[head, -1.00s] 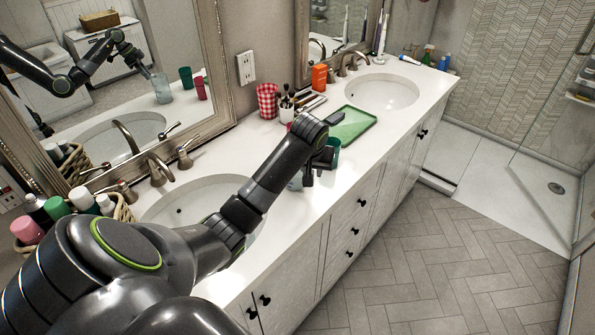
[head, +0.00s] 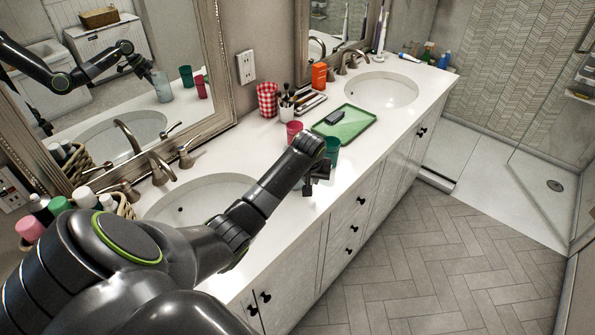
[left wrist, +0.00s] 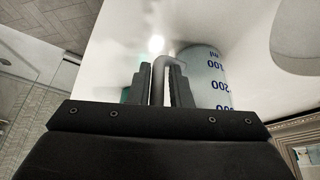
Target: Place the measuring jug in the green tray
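The measuring jug (left wrist: 208,75), clear with blue marks, shows in the left wrist view with its handle (left wrist: 160,70) between my fingers. In the head view my arm hides the jug, but its reflection shows in the mirror. My left gripper (head: 318,180) is low over the counter near its front edge; in the left wrist view its fingers (left wrist: 164,82) are close together around the handle and appear shut on it. The green tray (head: 358,133) lies beyond on the counter, with a dark object (head: 333,117) on it. My right gripper is not in view.
A teal cup (head: 332,150) stands right beside my left gripper, and a red cup (head: 293,130) stands behind it. A checked cup (head: 267,100) and a brush holder (head: 286,108) are near the wall. Most of the tray is bare.

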